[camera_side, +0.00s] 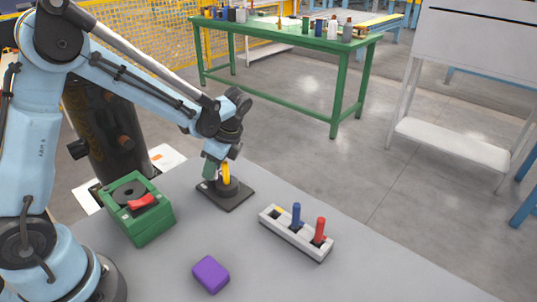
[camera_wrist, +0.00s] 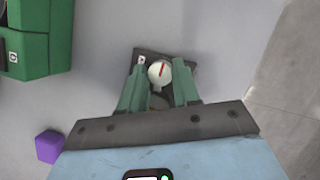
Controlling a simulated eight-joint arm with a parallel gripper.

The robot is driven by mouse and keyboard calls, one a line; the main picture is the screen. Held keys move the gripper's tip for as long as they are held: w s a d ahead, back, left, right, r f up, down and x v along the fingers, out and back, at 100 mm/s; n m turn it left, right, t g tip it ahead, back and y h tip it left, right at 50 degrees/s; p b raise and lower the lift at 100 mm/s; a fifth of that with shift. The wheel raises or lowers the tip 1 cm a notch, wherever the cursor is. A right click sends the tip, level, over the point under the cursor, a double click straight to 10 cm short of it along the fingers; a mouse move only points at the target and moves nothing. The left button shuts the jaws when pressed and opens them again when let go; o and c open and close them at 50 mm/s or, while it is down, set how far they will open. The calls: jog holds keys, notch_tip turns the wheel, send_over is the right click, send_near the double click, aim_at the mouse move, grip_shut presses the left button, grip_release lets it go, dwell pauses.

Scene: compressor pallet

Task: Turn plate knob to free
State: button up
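The dark square plate (camera_side: 238,201) lies on the grey table with a round dark base on it. A yellow upright piece (camera_side: 226,173) stands at that base. In the wrist view the plate (camera_wrist: 188,64) carries a round cream knob (camera_wrist: 159,73) with a red line across its top. My gripper (camera_side: 218,174) points down over the plate. Its green fingers stand on either side of the knob in the wrist view (camera_wrist: 159,72), spread apart. A small gap shows beside the yellow piece in the side view, and the fingers seem open. The far finger is mostly hidden there.
A green box (camera_side: 152,222) with a red handle (camera_side: 142,202) stands left of the plate. A purple block (camera_side: 211,274) lies in front. A pale rack (camera_side: 285,238) with a blue peg (camera_side: 296,215) and a red peg (camera_side: 319,230) is at right.

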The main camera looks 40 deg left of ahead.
jog(key=o, duration=0.4)
jog(key=shift+c, duration=0.2)
jog(key=v, duration=1.2)
jog(key=shift+a+r, duration=0.1)
jog(key=shift+a, duration=0.05)
